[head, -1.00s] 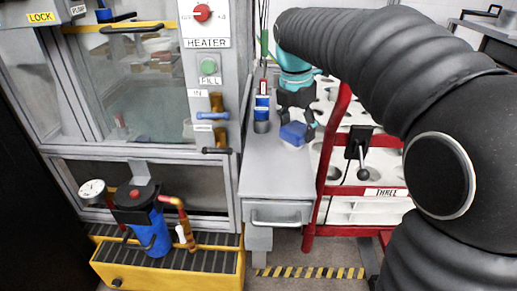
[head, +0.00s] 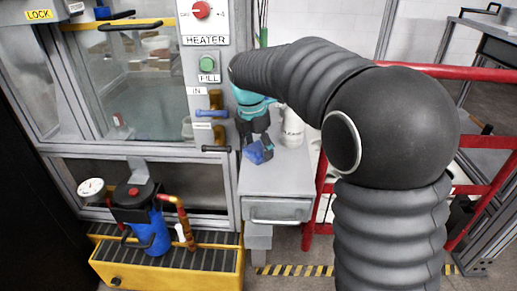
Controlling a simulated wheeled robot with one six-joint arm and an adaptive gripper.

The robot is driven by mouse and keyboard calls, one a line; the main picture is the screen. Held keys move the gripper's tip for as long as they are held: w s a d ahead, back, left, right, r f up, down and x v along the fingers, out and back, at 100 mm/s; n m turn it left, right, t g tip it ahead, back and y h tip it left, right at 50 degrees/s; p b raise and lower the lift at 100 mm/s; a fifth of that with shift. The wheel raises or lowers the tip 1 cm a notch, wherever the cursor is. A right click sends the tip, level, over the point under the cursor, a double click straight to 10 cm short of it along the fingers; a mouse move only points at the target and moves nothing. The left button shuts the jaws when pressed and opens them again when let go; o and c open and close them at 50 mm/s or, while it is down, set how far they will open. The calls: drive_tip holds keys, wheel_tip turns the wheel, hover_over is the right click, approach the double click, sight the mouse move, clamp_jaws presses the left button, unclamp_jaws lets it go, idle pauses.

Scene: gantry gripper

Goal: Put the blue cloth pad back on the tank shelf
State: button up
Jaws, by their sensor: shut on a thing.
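The blue cloth pad (head: 259,153) is in my gripper (head: 257,143), in the middle of the head view. My gripper is shut on it and points down, with dark fingers and a teal wrist above. The pad is over the left part of the grey side cabinet's top (head: 287,180), close to the tank's frame. I cannot tell whether it touches that surface. The glass-fronted tank (head: 140,100) stands to the left. No surface is clearly marked as the tank shelf.
A white bottle (head: 292,132) stands right of my gripper. Blue and dark valve handles (head: 211,113) stick out from the tank front at left. A blue pump (head: 150,230) stands on a yellow grated base (head: 170,282). Red rails (head: 480,189) are at right.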

sight(253, 150)
drive_tip(key=o, duration=1)
drive_tip(key=shift+f, duration=0.2)
wheel_tip(253, 150, up, 11)
drive_tip(key=s+a+p, duration=0.1)
drive_tip(key=s+d+r+m+t, duration=0.1)
drive_tip(key=s+d+r+m, duration=0.1)
drive_tip(key=s+d+m, duration=0.4)
drive_tip(key=s+d+f+m+t, duration=0.1)
drive_tip(key=s+d+f+m, duration=0.2)
drive_tip(key=s+m, duration=0.4)
drive_tip(key=s+d+f+m+t+y, duration=0.1)
drive_tip(key=s+d+f+m, duration=0.2)
drive_tip(key=s+m, duration=0.3)
drive_tip(key=s+d+f+m+t, duration=0.1)
drive_tip(key=s+d+f+m, duration=0.2)
drive_tip(key=s+d+m, duration=0.2)
drive_tip(key=shift+s+d+f+m, duration=0.2)
drive_tip(key=shift+s+m, duration=0.45)
drive_tip(key=shift+s, duration=0.15)
drive_tip(key=shift+s+d+f+m, duration=0.15)
drive_tip(key=shift+s+m, duration=0.5)
drive_tip(key=shift+s, duration=0.15)
